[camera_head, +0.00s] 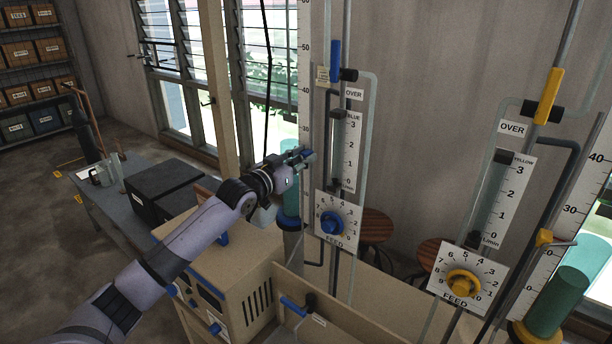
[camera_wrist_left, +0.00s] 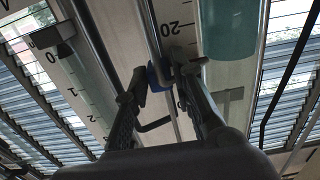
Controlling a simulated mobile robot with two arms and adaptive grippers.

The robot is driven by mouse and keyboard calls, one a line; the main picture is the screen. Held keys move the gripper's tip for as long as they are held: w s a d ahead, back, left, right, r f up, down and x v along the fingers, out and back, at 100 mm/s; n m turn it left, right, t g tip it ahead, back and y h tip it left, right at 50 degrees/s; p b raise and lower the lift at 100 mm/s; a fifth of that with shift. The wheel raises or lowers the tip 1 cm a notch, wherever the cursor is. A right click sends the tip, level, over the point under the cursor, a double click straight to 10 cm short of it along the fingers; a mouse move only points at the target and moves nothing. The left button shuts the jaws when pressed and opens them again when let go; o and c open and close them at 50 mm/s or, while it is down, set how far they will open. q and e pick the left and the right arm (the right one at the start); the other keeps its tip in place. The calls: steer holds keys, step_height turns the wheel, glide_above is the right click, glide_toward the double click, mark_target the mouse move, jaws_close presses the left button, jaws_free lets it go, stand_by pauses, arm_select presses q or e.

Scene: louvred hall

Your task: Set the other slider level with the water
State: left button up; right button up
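My left gripper (camera_head: 300,157) is at the blue slider (camera_head: 307,153) on the scale beside the left tube (camera_head: 290,145). In the left wrist view my left gripper (camera_wrist_left: 163,78) has its fingertips on either side of the blue slider (camera_wrist_left: 157,77); whether they press on it is unclear. The teal water (camera_wrist_left: 230,30) there ends near the slider's height; I cannot tell exact alignment. The yellow slider (camera_head: 544,237), with a grey bar, sits on the right scale (camera_head: 575,205). The green water (camera_head: 556,303) fills the lower right tube, its top appearing below that slider. My right gripper is not visible.
Blue (camera_head: 332,223) and yellow (camera_head: 463,284) feed dials stand beside the tubes, with blue (camera_head: 335,60) and yellow (camera_head: 549,95) valve levers above. A wooden cabinet (camera_head: 225,265) lies below my left arm. Stools (camera_head: 375,222) stand behind the thin pipes.

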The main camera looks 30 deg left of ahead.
arm_select(q)
steer(key=o, duration=0.4)
steer(key=shift+c, duration=0.2)
steer(key=s+p, duration=0.2)
steer(key=s, duration=0.5)
steer(key=shift+a, duration=0.3)
steer(key=s, duration=1.2)
steer(key=shift+a, duration=0.45)
